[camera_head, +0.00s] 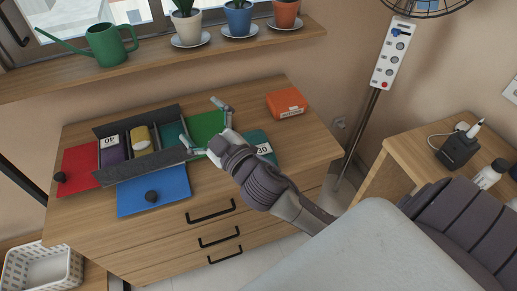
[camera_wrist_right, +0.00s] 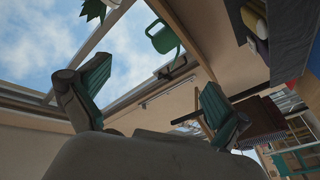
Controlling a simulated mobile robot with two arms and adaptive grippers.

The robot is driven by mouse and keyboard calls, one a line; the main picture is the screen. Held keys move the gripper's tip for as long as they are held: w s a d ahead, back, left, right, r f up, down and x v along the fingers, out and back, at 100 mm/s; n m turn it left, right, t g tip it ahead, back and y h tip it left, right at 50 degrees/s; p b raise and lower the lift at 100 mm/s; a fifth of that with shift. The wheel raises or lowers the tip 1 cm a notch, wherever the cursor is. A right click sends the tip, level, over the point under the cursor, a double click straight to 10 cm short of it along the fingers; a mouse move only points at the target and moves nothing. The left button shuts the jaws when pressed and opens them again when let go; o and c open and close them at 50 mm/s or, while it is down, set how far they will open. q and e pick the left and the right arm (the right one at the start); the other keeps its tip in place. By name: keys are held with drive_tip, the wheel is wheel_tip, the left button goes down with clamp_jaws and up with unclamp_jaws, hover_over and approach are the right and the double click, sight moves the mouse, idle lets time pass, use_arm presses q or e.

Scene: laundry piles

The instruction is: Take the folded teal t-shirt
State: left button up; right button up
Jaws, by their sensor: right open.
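A dark teal folded cloth (camera_head: 258,144) with a "30" tag lies on the dresser top, partly hidden by my right wrist. Another teal piece (camera_head: 173,135) lies in the right part of the grey organizer (camera_head: 150,163); I cannot tell which is the t-shirt. My right gripper (camera_head: 202,124) is open and empty above the dresser, over a bright green folded cloth (camera_head: 206,124) and by the organizer's right end. In the right wrist view its two fingers (camera_wrist_right: 148,88) are spread with no cloth between them. My left gripper is not in view.
Red (camera_head: 82,170) and blue (camera_head: 155,190) cloths lie beside the organizer, with dark knobs on them. The organizer also holds purple and yellow items. An orange box (camera_head: 287,103) stands at the back right. A shelf (camera_head: 160,68) with pots and a watering can runs above.

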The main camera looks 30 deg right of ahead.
drive_tip(key=a+r+n+g+y, duration=0.1)
drive_tip(key=a+r+n+y, duration=0.65)
drive_tip(key=n+y, duration=0.35)
drive_tip(key=n+g+h, duration=1.4)
drive_tip(key=g, duration=0.4)
approach(259, 143)
wheel_tip(259, 143, down, 5)
drive_tip(key=shift+w+f+p, duration=0.1)
drive_tip(key=shift+f+p, duration=0.05)
drive_tip(key=shift+p, duration=0.15)
drive_tip(key=shift+w+d+f+p, duration=0.1)
drive_tip(key=shift+f+p, duration=0.2)
drive_tip(key=shift+f, duration=1.2)
drive_tip(key=shift+w+d+f+p, duration=0.1)
drive_tip(key=shift+f+p, duration=0.15)
drive_tip(key=shift+f, duration=1.3)
drive_tip(key=shift+s, duration=0.1)
drive_tip(key=shift+c, duration=0.2)
